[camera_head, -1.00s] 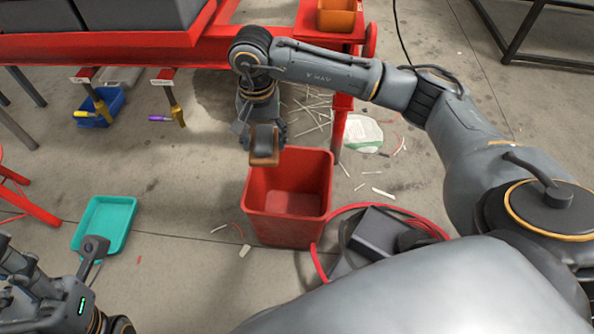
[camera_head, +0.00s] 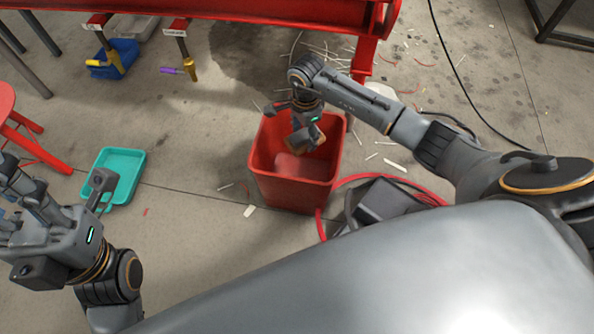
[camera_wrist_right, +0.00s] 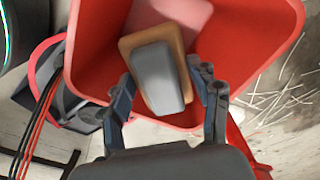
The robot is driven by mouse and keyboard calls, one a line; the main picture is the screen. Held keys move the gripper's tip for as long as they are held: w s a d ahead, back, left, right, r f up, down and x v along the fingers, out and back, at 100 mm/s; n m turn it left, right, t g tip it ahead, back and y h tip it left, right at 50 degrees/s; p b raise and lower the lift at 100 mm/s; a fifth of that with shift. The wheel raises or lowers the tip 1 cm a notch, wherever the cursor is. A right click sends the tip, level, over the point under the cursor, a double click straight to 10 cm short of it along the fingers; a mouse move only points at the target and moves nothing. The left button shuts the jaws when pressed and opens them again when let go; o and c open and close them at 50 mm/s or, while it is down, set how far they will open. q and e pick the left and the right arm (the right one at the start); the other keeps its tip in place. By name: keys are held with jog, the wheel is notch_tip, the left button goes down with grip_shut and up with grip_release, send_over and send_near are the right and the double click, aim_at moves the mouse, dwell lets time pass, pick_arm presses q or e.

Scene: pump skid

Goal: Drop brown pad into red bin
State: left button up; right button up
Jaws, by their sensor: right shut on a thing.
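The brown pad (camera_wrist_right: 157,70) has a grey raised block on its face and is gripped between the fingers of my right gripper (camera_wrist_right: 165,98). In the head view the brown pad (camera_head: 318,136) shows partly, tilted, over the mouth of the red bin. My right gripper (camera_head: 306,128) is shut on it there. The red bin (camera_head: 295,192) stands upright on the floor, its open top around and below the pad. A pinkish-red patch shows inside the bin. My left gripper (camera_head: 25,200) is at the left edge, partly cut off; its fingers are unclear.
A teal tray (camera_head: 115,172) lies on the floor at left. A blue bin (camera_head: 112,60) sits farther back under a red bench (camera_head: 230,8). A red hose (camera_head: 400,183) and dark box lie right of the bin. Pale scraps are scattered behind it.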

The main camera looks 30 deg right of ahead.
jog(key=shift+f+b, duration=0.4)
jog(key=shift+f, duration=0.4)
jog(key=o, duration=1.1)
jog(key=shift+r, duration=0.1)
notch_tip(320, 180, up, 12)
jog(key=shift+f, duration=0.1)
